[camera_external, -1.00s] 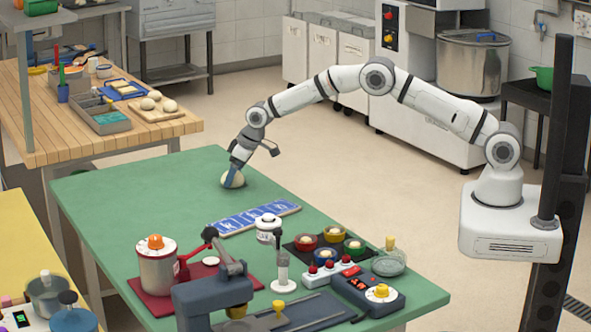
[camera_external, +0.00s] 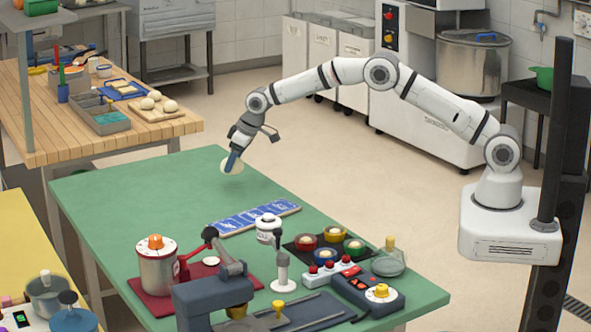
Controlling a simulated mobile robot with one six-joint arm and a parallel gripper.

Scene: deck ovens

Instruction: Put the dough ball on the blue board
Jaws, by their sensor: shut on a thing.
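My gripper (camera_external: 233,162) is shut on the pale dough ball (camera_external: 228,168) and holds it above the far part of the green table. Part of the ball is hidden behind the gripper's blue finger. The blue board (camera_external: 254,217) lies flat on the green table, below and to the right of the ball in the picture. It is long and narrow with pale markings on its top. The ball is apart from the board.
The green table (camera_external: 130,200) is clear around the board's far side. Nearer are a steel pot (camera_external: 157,268), a dark tray (camera_external: 322,259) of coloured bowls and a control box (camera_external: 367,293).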

